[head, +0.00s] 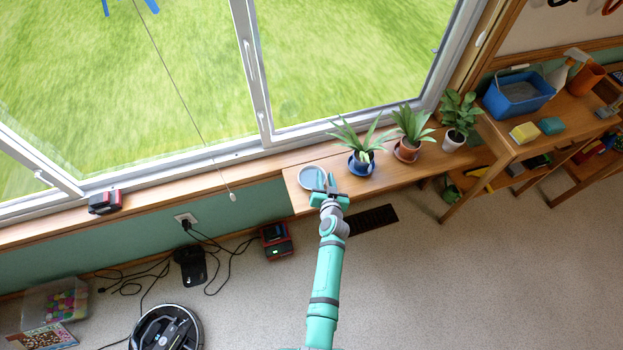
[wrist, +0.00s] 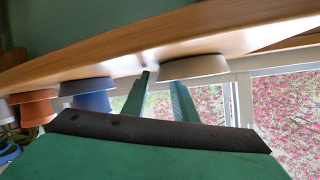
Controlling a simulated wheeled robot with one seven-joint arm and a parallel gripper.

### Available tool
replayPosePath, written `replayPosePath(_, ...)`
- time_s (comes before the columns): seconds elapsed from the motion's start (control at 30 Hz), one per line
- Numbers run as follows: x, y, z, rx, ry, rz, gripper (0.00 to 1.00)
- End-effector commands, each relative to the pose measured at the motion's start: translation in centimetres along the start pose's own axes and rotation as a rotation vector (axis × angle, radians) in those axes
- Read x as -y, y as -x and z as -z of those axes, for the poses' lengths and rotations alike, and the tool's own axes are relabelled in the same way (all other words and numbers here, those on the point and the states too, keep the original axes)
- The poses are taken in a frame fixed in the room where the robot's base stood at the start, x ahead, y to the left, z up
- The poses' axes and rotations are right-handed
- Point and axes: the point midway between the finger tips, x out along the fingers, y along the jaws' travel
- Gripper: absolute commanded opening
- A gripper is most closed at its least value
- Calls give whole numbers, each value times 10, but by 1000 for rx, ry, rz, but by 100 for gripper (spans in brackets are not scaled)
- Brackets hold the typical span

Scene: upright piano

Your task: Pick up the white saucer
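The white saucer (head: 307,178) lies at the left end of the wooden shelf, under the window. In the wrist view, which looks tilted over, it is the pale round rim (wrist: 203,68) against the wood. My gripper (head: 326,183) is at the saucer's right side. In the wrist view its two fingers (wrist: 160,82) stand apart, with the saucer's near edge at or between their tips. I cannot tell whether either finger touches it. Part of the saucer is hidden behind the fingers.
A blue pot with a plant (head: 361,163) stands close to the right of my gripper. A terracotta pot (head: 407,150) and a white pot (head: 453,139) stand farther right. The window frame (head: 262,120) is behind. A table with a blue bin (head: 518,92) is at the right.

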Motion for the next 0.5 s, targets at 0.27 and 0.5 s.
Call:
replayPosePath(0.27, 1, 0, -1, 1, 1, 1, 2)
replayPosePath(0.5, 2, 0, -1, 1, 1, 3, 0)
